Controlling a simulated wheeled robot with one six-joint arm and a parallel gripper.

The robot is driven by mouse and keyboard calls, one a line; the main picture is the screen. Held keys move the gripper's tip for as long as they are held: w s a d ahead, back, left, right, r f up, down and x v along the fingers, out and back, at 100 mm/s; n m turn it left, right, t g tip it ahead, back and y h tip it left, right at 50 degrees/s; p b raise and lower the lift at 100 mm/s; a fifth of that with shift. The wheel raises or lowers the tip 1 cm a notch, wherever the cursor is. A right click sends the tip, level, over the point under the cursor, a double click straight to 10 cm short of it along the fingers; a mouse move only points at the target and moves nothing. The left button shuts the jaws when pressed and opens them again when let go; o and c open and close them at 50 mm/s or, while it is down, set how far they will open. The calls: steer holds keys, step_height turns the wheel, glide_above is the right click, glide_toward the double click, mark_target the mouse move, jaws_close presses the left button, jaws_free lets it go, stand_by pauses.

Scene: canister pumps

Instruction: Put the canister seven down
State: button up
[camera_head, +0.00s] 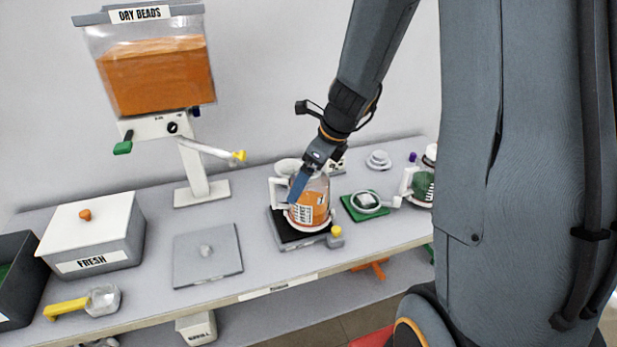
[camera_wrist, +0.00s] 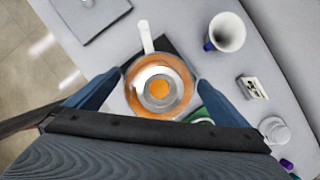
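The canister (camera_head: 308,207) is clear with orange filling, a white handle at its left and a printed label too small to read. In the wrist view the canister (camera_wrist: 158,108) shows from above, with a round open mouth. My gripper (camera_head: 304,185) comes down on it from above. In the wrist view the blue fingers of my gripper (camera_wrist: 160,80) lie on both sides of it, close against its wall. It is upright over a black pad (camera_head: 288,235); I cannot tell whether its base touches the pad.
A green mat (camera_head: 350,211) with a round pale item lies close at right, and another canister with green filling (camera_head: 423,186) beyond. A grey plate (camera_head: 207,268), a FRESH box (camera_head: 95,238) and the DRY BEADS hopper (camera_head: 155,75) are at left. A white cup (camera_wrist: 228,33) stands nearby.

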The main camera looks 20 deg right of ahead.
steer(key=v, duration=1.1)
steer(key=s+a+f+n+g+h, duration=0.1)
steer(key=s+n, duration=0.5)
steer(key=n, duration=0.7)
steer(key=s+a+f+n+g+h, duration=0.1)
steer(key=s+f+n, duration=0.5)
steer(key=n, duration=0.8)
steer(key=shift+s+a+f+h, duration=0.35)
steer(key=shift+s+a+h, duration=0.35)
steer(key=shift+a, duration=0.6)
